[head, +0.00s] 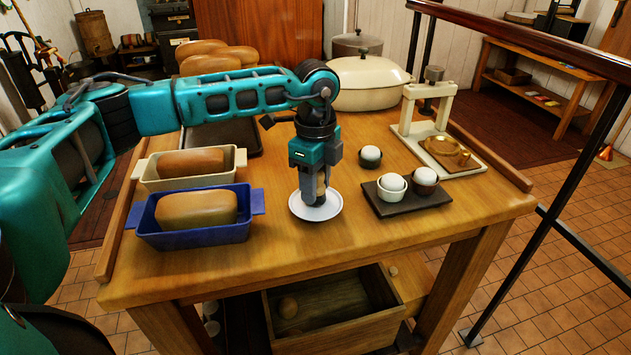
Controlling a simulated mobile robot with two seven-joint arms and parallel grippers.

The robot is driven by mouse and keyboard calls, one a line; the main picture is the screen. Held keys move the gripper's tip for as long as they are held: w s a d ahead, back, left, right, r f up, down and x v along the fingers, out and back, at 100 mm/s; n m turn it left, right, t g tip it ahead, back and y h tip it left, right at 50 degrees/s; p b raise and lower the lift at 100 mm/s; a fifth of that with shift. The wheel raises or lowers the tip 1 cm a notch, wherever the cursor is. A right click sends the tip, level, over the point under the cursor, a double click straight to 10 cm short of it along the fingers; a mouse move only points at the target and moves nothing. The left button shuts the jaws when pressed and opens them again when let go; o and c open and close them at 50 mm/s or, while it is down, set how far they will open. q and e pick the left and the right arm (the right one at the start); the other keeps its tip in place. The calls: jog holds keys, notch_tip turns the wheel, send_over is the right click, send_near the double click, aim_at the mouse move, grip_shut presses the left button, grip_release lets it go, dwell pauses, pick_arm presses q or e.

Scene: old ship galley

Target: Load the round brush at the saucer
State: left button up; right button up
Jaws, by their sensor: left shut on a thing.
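My left gripper (316,196) points straight down over the small white saucer (335,208) near the middle of the table. It is shut on a small tan and brown piece, which I take for the round brush (321,186). Most of the brush is hidden by the fingers. The fingertips are at the saucer's middle; I cannot tell whether the brush touches the saucer. My right gripper is not in view.
Left of the saucer are a blue loaf pan (194,240) and a cream loaf pan (158,184), each with a loaf. To the right are a dark tray (408,208) with two cups and a press-like stand (478,163). A cream pot (368,85) stands behind. The table front is clear.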

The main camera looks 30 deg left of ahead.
pick_arm(q)
jog(key=shift+f, duration=0.2)
jog(key=shift+f+b, duration=0.3)
dwell(0.3)
dwell(0.6)
jog(key=shift+f, duration=0.1)
dwell(0.4)
jog(key=shift+r+p, duration=2.95)
jog(key=shift+r, duration=0.65)
